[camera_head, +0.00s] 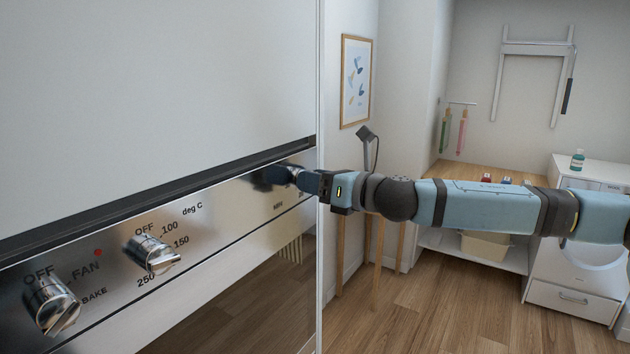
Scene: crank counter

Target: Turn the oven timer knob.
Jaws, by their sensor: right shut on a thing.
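The oven's steel control panel (212,222) runs along the left side. My right gripper (284,175) is at the panel's far right end, shut on the timer knob, which is mostly hidden behind the fingers. Part of a "MIN" label shows just below it. Two other knobs sit nearer: a fan/bake knob (53,305) at the lower left and a temperature knob (154,254) marked in deg C. My right arm reaches in from the right. My left gripper does not show.
A tall white cabinet front (150,90) rises above the panel. The dark oven door lies below it. Wooden floor (420,315) between is clear.

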